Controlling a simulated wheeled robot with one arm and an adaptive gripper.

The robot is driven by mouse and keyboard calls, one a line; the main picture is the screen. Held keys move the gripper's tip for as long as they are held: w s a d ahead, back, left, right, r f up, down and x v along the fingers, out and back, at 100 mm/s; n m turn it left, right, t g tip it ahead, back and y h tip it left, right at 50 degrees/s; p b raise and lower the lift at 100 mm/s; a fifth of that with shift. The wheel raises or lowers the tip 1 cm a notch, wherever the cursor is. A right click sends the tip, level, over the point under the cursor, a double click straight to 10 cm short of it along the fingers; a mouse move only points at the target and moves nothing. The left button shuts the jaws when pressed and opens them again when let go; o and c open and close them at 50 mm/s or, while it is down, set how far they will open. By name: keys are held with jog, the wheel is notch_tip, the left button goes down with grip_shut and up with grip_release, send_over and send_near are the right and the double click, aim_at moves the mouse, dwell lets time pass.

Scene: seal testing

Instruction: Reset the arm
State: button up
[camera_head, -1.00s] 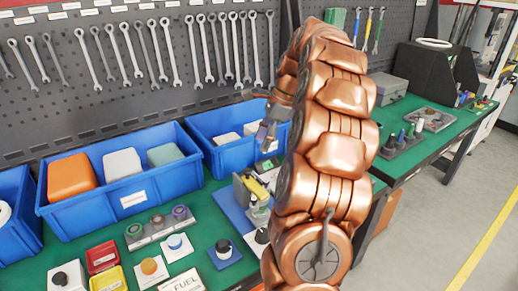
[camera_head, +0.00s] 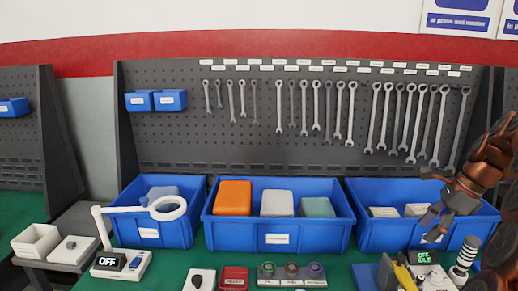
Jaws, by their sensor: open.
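My copper-coloured arm comes in at the right edge of the head view, bent and raised in front of the pegboard. My gripper (camera_head: 431,226) hangs at its end, tilted down and left, in front of the right blue bin (camera_head: 374,232). It is open, and I see nothing held in it. It appears above the bench devices, apart from them. The base of my arm is outside the picture.
The middle blue bin (camera_head: 330,238) holds orange, white and green blocks. A left blue bin (camera_head: 185,228) stands behind a white ring lamp (camera_head: 183,208). Buttons (camera_head: 291,269), a display (camera_head: 424,256) and a yellow tool (camera_head: 403,276) crowd the front. Wrenches (camera_head: 375,118) hang behind.

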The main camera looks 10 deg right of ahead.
jog(key=s+a+n+g, duration=0.15)
jog(key=a+n, duration=0.45)
jog(key=a, duration=0.8)
jog(key=s+a+f+n+g+h, duration=0.1)
jog(key=s+a+f+n, duration=0.1)
jog(key=s+a+n, duration=0.3)
jog(key=s+a+f+n+g+h, duration=0.1)
jog(key=s+a+f+n, duration=0.1)
jog(key=s+a+n, duration=0.4)
jog(key=s+a, duration=0.2)
jog(key=a, duration=0.1)
jog(key=shift+a+f, duration=0.25)
jog(key=s+f+n, duration=0.1)
jog(key=s+n, duration=0.1)
jog(key=s, duration=0.1)
jog(key=s+a+f+n+h, duration=0.1)
jog(key=s+f+n, duration=0.1)
jog(key=s, duration=0.2)
jog(key=s+a+f+n, duration=0.1)
jog(key=s+f+n, duration=0.1)
jog(key=s, duration=0.2)
jog(key=shift+s+f+n+g+h, duration=0.2)
jog(key=shift+f+n+g+h, duration=0.1)
jog(key=shift+h, duration=0.1)
jog(key=shift+c, duration=0.2)
